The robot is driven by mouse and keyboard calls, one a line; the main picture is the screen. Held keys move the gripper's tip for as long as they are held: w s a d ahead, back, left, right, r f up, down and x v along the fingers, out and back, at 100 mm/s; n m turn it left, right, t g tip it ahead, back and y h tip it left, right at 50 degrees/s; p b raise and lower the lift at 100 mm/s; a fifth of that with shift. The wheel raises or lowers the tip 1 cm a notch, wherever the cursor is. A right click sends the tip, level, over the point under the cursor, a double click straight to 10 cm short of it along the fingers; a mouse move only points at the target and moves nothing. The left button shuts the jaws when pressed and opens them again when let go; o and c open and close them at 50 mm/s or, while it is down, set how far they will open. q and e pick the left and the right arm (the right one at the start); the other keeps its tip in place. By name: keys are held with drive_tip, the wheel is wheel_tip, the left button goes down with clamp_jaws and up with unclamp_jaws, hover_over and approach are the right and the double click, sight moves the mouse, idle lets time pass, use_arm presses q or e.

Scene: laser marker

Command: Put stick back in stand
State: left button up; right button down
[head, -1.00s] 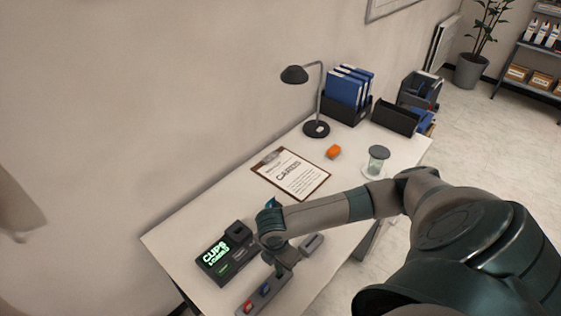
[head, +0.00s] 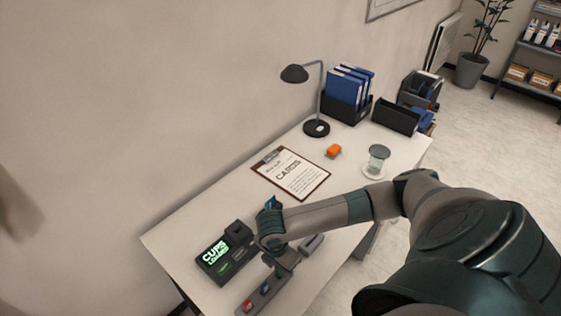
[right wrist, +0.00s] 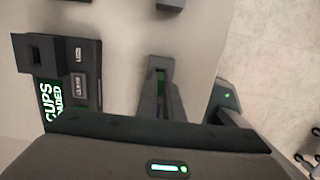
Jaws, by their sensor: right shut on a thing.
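My right gripper (right wrist: 160,90) is shut on a small stick with a green face (right wrist: 160,78), which shows between its fingers in the right wrist view. In the head view the right gripper (head: 287,266) points down over the desk near the far end of a long grey stand (head: 254,303). The stand holds small sticks, one red and one blue. The held stick is hidden in the head view, and I cannot tell whether it touches the stand. My left gripper is not in view.
A dark device (head: 226,251) with a lit "CUPS LOADED" screen stands left of the gripper; it also shows in the right wrist view (right wrist: 84,75). A grey block (head: 312,243) lies to the right. A clipboard (head: 318,190), orange item (head: 333,152), jar (head: 378,158) and lamp (head: 316,129) stand farther back.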

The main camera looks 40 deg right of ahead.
drive_tip(key=shift+f, duration=0.65)
idle(0.3)
drive_tip(key=c, duration=1.8)
unclamp_jaws()
drive_tip(key=shift+r, duration=0.15)
drive_tip(key=r+b, duration=0.1)
drive_tip(key=r, duration=0.4)
drive_tip(key=a+r+b, duration=0.1)
drive_tip(key=r, duration=0.5)
drive_tip(key=a+r+b, duration=0.1)
drive_tip(key=r, duration=0.5)
drive_tip(key=shift+s+b, duration=0.15)
drive_tip(key=shift+b, duration=0.2)
drive_tip(key=shift+r, duration=0.1)
